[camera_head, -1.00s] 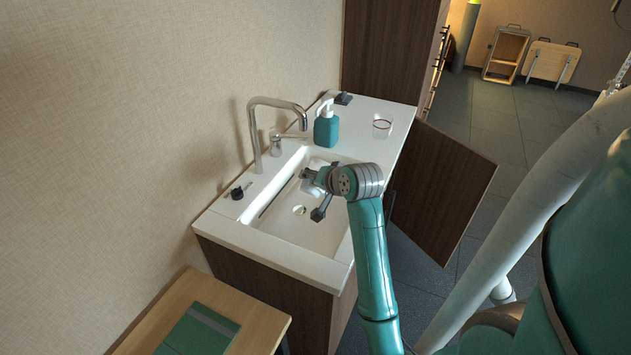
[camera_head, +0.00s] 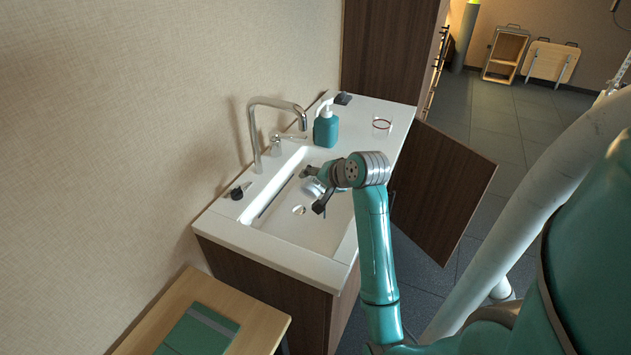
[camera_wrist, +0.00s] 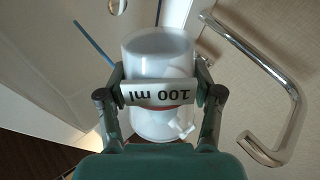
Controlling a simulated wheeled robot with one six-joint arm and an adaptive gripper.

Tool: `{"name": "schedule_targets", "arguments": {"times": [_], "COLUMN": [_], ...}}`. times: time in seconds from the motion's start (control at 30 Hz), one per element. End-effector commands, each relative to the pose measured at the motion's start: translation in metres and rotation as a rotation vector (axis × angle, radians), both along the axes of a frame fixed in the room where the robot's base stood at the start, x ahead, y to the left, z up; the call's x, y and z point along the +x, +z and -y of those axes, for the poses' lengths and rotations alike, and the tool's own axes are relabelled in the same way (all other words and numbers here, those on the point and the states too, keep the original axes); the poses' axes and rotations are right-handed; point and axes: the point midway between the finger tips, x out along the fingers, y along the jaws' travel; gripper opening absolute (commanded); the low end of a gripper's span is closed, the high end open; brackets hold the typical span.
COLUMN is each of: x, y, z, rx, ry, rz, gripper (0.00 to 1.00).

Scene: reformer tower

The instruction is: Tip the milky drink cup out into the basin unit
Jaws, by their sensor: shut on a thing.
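My gripper (camera_head: 312,190) is shut on a whitish cup (camera_wrist: 160,50) with an upside-down "100 ml" label and a red line. The fingers press its two sides. In the head view the cup (camera_head: 314,187) is partly hidden by my gripper and looks tilted over the sink bowl. I cannot tell how much drink is in it. The basin unit (camera_head: 275,243) has a white top, a long sunken bowl with a round drain (camera_head: 299,210), and dark wood sides. The cup is above the bowl, near the drain in the picture.
A metal faucet (camera_head: 254,135) stands at the bowl's left and shows close by in the wrist view (camera_wrist: 287,120). A teal soap bottle (camera_head: 326,130) and a clear red-rimmed glass (camera_head: 382,125) stand behind. A cabinet door (camera_head: 445,185) hangs open at right.

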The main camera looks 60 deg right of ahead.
Motion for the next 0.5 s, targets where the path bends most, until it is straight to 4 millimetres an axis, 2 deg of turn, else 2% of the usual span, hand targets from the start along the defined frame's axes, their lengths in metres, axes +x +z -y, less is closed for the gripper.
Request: {"name": "schedule_targets", "arguments": {"times": [0.27,0.5], "x": [0.0,0.0], "y": [-0.0018,-0.0021], "z": [0.0027,0.0023], "rx": [0.098,0.102], "ry": [0.0,0.0], "rz": [0.002,0.002], "gripper": [0.0,0.0]}}
